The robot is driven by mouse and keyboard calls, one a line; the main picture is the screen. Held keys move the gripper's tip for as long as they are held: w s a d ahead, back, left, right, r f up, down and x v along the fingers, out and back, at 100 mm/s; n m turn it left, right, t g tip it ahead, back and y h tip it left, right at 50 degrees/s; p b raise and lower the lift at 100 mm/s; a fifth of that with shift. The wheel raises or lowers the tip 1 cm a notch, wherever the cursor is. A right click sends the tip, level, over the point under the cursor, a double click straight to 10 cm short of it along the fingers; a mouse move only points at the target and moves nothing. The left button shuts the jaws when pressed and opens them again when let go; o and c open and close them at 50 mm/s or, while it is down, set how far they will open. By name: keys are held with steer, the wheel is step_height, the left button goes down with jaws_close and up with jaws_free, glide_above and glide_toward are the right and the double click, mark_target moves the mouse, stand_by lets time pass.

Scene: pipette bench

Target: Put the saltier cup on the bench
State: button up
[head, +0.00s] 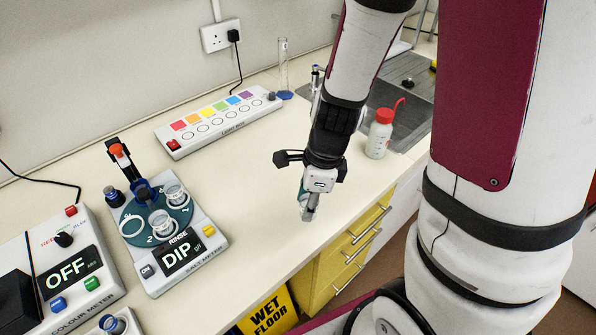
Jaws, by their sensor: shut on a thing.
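Two clear cups stand on the salt meter (152,282): one cup (175,193) at the back right of its round teal plate, the other cup (160,224) at the front. A white ring (132,226) on the plate's left is empty. The salt meter's display (182,255) reads DIP. My gripper (308,212) points down over the bench, well to the right of the meter and apart from both cups. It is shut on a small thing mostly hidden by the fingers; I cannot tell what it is.
The colour meter (62,272), reading OFF, is at the left. A light box (219,120) with coloured squares lies at the back. A red-capped wash bottle (380,135) stands near the sink (413,110). The bench (250,195) is clear between the salt meter and my gripper.

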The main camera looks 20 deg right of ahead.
steer(key=w+d, duration=0.1)
steer(key=w, duration=0.3)
steer(key=w+d+f, duration=0.1)
steer(key=w, duration=0.3)
steer(key=w+d, duration=0.1)
steer(key=w, duration=0.3)
steer(key=shift+w+d+f+p, duration=0.15)
steer(key=shift+w+d+p, duration=0.15)
steer(key=shift+d, duration=0.05)
steer(key=shift+f, duration=1.7)
steer(key=shift+f, duration=0.1)
steer(key=o, duration=1.1)
step_height(320, 180, up, 12)
steer(key=d, duration=0.1)
steer(key=s+a+r+n+t, duration=0.2)
steer(key=s+a+r+n, duration=0.2)
steer(key=s+r+n, duration=0.8)
steer(key=s+r+n+t, duration=0.1)
steer(key=s+r+n, duration=0.1)
steer(key=s+n, duration=0.1)
steer(key=s+r+n+h, duration=0.1)
steer(key=s+r+n, duration=0.1)
steer(key=s+n, duration=0.1)
steer(key=s+r+n+t, duration=0.1)
steer(key=s+r+n, duration=0.1)
steer(key=n, duration=0.3)
steer(key=shift+s+a+r+t+h, duration=0.1)
steer(key=shift+s+a+t+h, duration=0.25)
steer(key=shift+s, duration=0.4)
